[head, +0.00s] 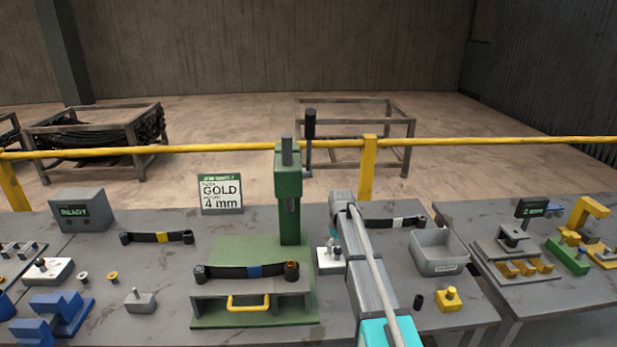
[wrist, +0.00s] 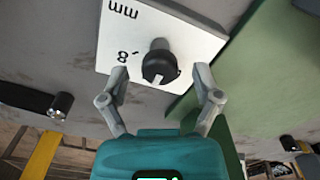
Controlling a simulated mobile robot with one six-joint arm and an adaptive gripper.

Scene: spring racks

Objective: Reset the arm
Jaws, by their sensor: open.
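My gripper (wrist: 160,78) is open in the wrist view, with its two grey fingers apart. A dark round peg with a notched end (wrist: 161,66) shows between the fingertips, and I cannot tell whether they touch it. The peg stands on a white block (wrist: 185,35) marked "8" and "mm". In the head view the white block (head: 328,262) sits just right of the green press. My arm (head: 372,285) reaches over the bench from the lower right, and its links hide most of the gripper there.
The green press (head: 290,190) stands close left of my arm, with a banded leaf spring (head: 240,271) on its base. A grey bin (head: 440,252) and a yellow block (head: 448,300) are to the right. A sign (head: 221,194) reads "GOLD 4 mm". A yellow rail (head: 230,149) runs behind.

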